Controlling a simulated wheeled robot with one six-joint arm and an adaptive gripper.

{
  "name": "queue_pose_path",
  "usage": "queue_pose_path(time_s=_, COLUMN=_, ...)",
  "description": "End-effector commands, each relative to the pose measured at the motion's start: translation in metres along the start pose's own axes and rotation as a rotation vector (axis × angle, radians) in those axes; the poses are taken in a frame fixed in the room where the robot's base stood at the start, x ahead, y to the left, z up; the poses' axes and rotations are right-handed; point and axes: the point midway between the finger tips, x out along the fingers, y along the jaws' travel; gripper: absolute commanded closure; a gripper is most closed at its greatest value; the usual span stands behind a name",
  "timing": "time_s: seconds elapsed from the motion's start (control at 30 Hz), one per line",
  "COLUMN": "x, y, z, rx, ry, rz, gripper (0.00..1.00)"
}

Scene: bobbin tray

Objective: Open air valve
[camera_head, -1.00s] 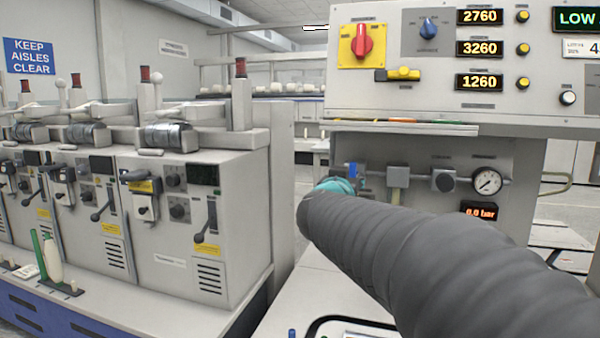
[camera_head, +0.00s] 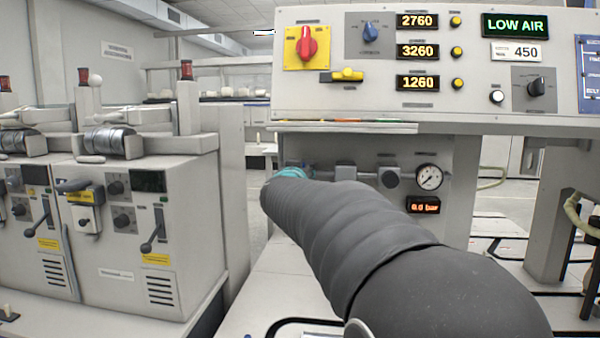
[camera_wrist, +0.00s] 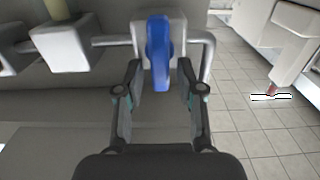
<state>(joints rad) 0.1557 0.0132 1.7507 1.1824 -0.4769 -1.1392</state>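The air valve has a blue lever handle (camera_wrist: 159,52) on a pale valve body (camera_wrist: 178,24) set in a grey pipe. In the wrist view the lever points toward my gripper. My gripper (camera_wrist: 157,78) is open, with one finger on each side of the lever's lower end. I cannot tell whether either finger touches it. In the head view my arm covers most of the valve, and only the teal part of my gripper (camera_head: 292,172) shows by the pipe. The pressure gauge (camera_head: 429,177) is to the right, above a display (camera_head: 424,205) reading 0.0 bar.
The control panel overhangs the pipe; its green display (camera_head: 515,25) reads LOW AIR. A red knob on a yellow plate (camera_head: 306,47) is on the panel. Winding machines (camera_head: 125,230) stand at left. Open tiled floor (camera_wrist: 245,130) lies right of the valve in the wrist view.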

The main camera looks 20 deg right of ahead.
Motion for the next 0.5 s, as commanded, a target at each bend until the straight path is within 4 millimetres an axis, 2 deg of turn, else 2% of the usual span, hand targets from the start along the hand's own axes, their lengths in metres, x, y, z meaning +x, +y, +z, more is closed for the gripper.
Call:
queue_pose_path(time_s=0.03, x=-0.0001, y=-0.0001, z=0.0, rx=0.0, ry=0.0, rz=0.0, gripper=0.81)
queue_pose_path(time_s=0.1, x=-0.0002, y=-0.0001, z=0.0, rx=0.0, ry=0.0, rz=0.0, gripper=0.99)
queue_pose_path(time_s=0.5, x=-0.0002, y=0.0006, z=-0.0003, rx=0.032, ry=0.0, rz=0.0, gripper=1.0)
